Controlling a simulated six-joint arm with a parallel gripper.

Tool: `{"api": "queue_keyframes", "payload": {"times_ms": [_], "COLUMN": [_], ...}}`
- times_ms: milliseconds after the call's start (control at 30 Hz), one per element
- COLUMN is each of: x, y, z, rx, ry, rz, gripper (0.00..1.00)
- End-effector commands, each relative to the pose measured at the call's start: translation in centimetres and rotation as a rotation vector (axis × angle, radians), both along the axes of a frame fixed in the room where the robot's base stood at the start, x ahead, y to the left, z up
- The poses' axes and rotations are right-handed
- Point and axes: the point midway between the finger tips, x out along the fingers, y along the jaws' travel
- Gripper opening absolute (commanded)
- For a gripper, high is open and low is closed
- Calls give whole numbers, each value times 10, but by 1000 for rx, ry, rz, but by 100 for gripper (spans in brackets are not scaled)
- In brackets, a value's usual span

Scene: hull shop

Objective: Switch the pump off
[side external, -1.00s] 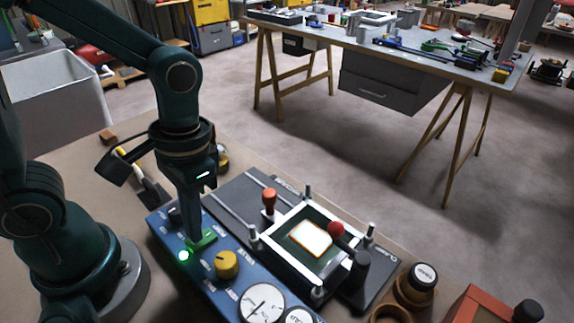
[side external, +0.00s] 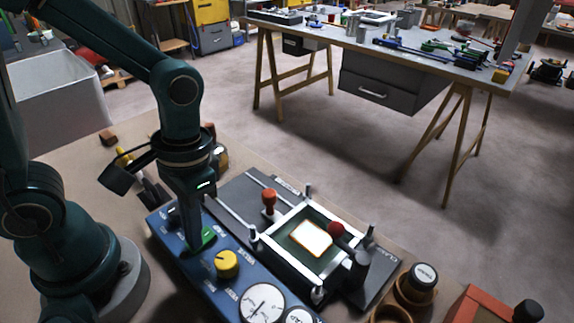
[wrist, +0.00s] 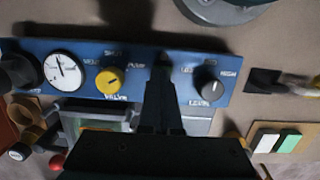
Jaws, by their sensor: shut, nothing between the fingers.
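The blue control panel (side external: 175,258) lies in front of my arm; it also shows in the wrist view (wrist: 235,62). On it a green switch (side external: 208,237) shows just right of my fingertips, partly covered by them. My gripper (side external: 191,246) is shut and empty, pointing down at the panel by the switch. I cannot tell whether it touches. In the wrist view my gripper (wrist: 164,68) hides the switch. No lit lamp shows on the panel now. The lamp's place is close to my fingertips.
A yellow valve knob (side external: 227,264) and a white gauge (side external: 262,303) sit right of the switch. A grey level knob (wrist: 212,91) shows in the wrist view. A framed press with red-topped handle (side external: 268,196) stands behind the panel. Round pots (side external: 424,276) are at right.

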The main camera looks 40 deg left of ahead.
Motion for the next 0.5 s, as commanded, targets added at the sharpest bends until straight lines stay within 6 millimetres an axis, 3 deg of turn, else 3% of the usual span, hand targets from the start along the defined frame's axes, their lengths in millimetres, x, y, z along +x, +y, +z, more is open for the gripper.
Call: {"api": "queue_keyframes", "payload": {"times_ms": [233,500], "x": [15,17], "y": [0,0], "z": [2,2], "rx": [-1,-1], "ry": [-17,-13], "rz": [0,0], "gripper": [0,0]}}
